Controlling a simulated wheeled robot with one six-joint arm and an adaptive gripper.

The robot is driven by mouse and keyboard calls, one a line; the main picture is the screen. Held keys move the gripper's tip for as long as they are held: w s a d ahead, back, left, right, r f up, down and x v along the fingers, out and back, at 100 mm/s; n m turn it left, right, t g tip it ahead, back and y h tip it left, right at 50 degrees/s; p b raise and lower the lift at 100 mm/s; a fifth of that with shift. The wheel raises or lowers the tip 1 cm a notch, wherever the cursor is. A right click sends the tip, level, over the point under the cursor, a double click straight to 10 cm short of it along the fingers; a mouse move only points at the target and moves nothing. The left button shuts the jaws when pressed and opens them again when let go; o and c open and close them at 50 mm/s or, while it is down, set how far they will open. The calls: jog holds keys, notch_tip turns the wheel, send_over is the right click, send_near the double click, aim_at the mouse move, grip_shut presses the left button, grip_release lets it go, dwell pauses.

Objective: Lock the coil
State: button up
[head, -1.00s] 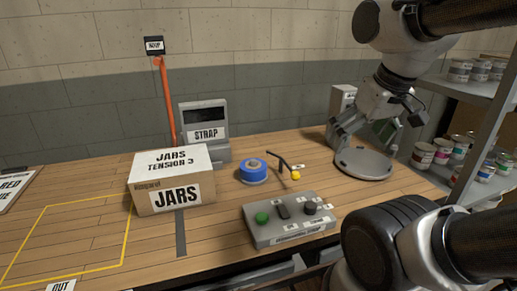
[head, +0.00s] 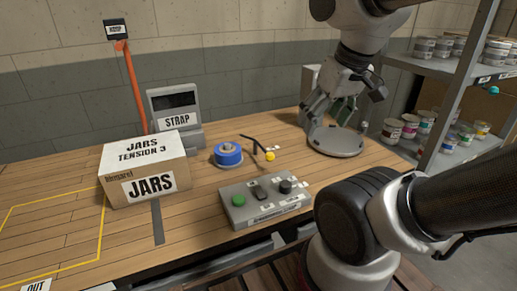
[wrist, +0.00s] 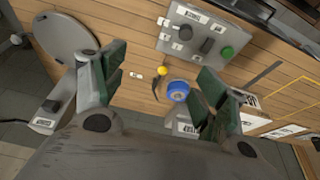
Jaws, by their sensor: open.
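The blue coil (head: 228,154) sits on the wooden bench, left of a thin dark lever with a yellow knob (head: 270,156). In the wrist view the coil (wrist: 177,91) and yellow knob (wrist: 162,71) appear between and beyond my fingers. A grey control box (head: 265,201) with a green button (head: 239,200), a dark switch and a black knob stands in front of them. My gripper (head: 333,112) is open and empty, above the bench near the round grey plate (head: 336,142). The fingers (wrist: 162,68) are spread wide and apart from the coil.
A yellow-outlined area (head: 50,235) on the bench is empty. Shelves with paint cans (head: 425,120) stand at right.

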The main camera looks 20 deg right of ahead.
jog(key=w+a+f+n+g, duration=0.1)
jog(key=w, duration=0.1)
jog(key=w+a+f+g, duration=0.1)
jog(key=w+a, duration=0.1)
jog(key=w+a+f+n+g, duration=0.1)
jog(key=w+a, duration=0.1)
jog(key=shift+w+f+n, duration=0.2)
jog(key=shift+w+n, duration=0.1)
grip_shut()
jog(key=w+a+f+n+g+h, duration=0.1)
jog(key=w+a+f+n, duration=0.1)
jog(key=w+a+n, duration=0.3)
jog(key=w+a+f+n+g+h, duration=0.1)
jog(key=w+a+n, duration=0.3)
jog(key=w, duration=0.6)
jog(key=shift+w+a+f+n+h, duration=0.2)
jog(key=shift+a+f+n+h, duration=0.2)
jog(key=shift+h, duration=0.2)
